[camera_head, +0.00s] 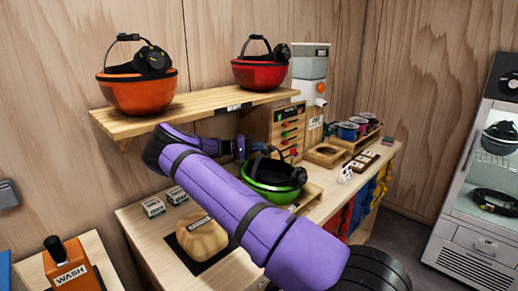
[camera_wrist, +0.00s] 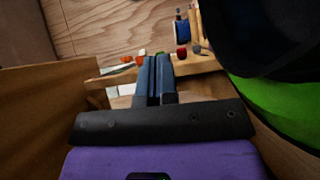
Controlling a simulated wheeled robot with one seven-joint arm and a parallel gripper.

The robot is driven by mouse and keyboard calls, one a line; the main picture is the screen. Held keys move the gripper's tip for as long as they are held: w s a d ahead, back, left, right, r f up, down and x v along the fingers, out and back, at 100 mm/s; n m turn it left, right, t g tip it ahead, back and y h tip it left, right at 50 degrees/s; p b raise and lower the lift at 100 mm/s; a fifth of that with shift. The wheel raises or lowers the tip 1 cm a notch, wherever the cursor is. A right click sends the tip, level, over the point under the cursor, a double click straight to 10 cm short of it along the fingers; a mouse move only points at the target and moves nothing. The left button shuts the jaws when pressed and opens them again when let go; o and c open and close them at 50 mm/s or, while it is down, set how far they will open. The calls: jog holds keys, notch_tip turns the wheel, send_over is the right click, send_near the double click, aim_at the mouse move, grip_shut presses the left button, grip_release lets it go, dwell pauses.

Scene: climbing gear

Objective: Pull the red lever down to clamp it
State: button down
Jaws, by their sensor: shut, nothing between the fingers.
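My purple arm reaches across the bench to the wooden rack, and my gripper (camera_head: 241,146) is near the rack's left side, partly hidden by the arm and the green helmet. In the wrist view my gripper (camera_wrist: 154,62) has its fingers together with nothing between them. A small round red knob (camera_wrist: 182,53) shows just right of the fingertips, apart from them in the picture. It may be the end of the red lever; I cannot tell for sure. In the head view a red-orange knob (camera_head: 294,152) sits low on the wooden rack (camera_head: 289,117).
A green helmet (camera_head: 274,176) stands beside my gripper and fills the right of the wrist view (camera_wrist: 281,110). A wooden shelf (camera_head: 200,110) with orange and red helmets hangs above. A wooden panel (camera_wrist: 45,110) stands left in the wrist view. A grey dispenser (camera_head: 310,95) stands behind.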

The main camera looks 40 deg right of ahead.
jog(key=s+d, duration=0.7)
jog(key=shift+s+f, duration=0.15)
jog(key=shift+s, duration=0.15)
jog(key=shift+s+m+t+y, duration=0.3)
jog(key=shift+s+m+t, duration=0.1)
jog(key=shift+s+m, duration=0.2)
dwell(0.3)
